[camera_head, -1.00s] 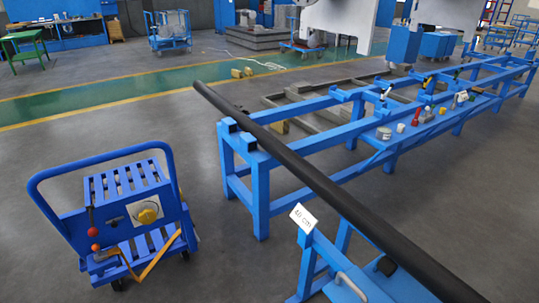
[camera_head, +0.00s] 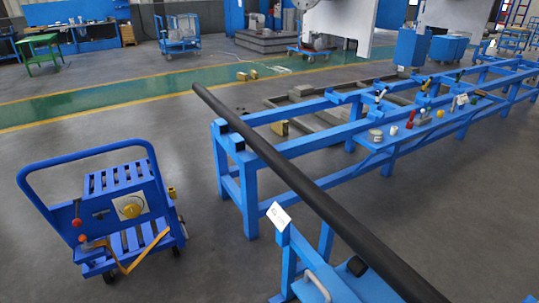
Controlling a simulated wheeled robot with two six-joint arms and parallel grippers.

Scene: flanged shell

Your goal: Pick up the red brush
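A small upright red object (camera_head: 410,119) stands among tools on the shelf along the blue bench frame (camera_head: 300,145), right of centre in the head view. It may be the red brush, but it is too small to tell. A grey can (camera_head: 375,136) and a small white cup (camera_head: 393,130) stand to its left. A dull red item (camera_head: 424,121) lies just to its right. Neither of my grippers is in view.
A long black pipe (camera_head: 300,180) lies across the blue frame and reaches toward me at the lower right. A white sign (camera_head: 279,215) stands on a near blue stand. A blue cart (camera_head: 125,210) stands at the left. Grey floor is clear between cart and frame.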

